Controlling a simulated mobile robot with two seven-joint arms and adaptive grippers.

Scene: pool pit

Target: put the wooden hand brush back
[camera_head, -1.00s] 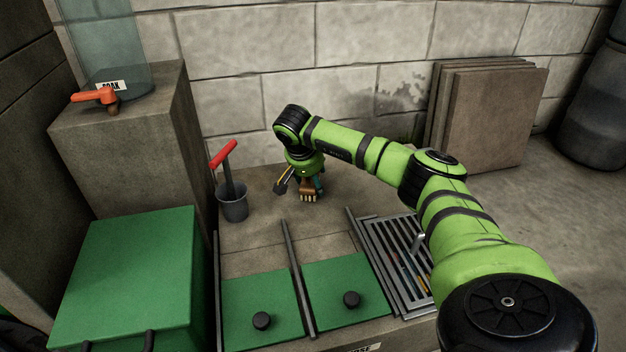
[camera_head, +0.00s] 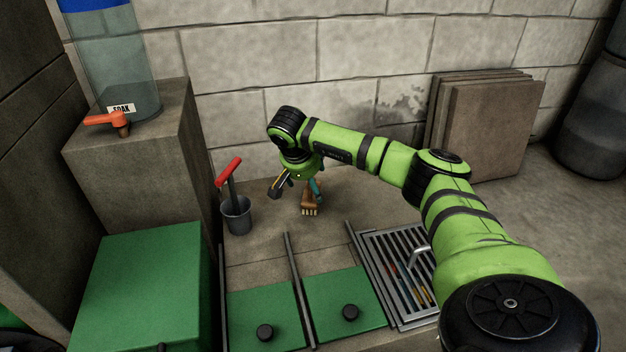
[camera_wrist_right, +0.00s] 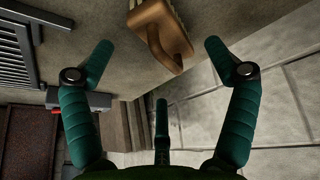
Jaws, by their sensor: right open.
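The wooden hand brush (camera_head: 309,203) rests on the concrete ledge by the back wall, its pale bristles showing toward the front. My right gripper (camera_head: 314,187) is just above and behind it, partly hidden by its own wrist. In the right wrist view, the brush (camera_wrist_right: 162,35) shows its brown handle and pale bristles beyond the fingertips. The right gripper (camera_wrist_right: 160,60) is open, its teal fingers spread on either side and apart from the brush. My left gripper is not in view.
A grey cup with a red-handled tool (camera_head: 237,215) stands left of the brush. Green lids with black knobs (camera_head: 262,310) and a metal grate (camera_head: 385,250) lie in front. A soak tank (camera_head: 125,75) stands on the left block. Brown boards (camera_head: 490,125) lean on the wall.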

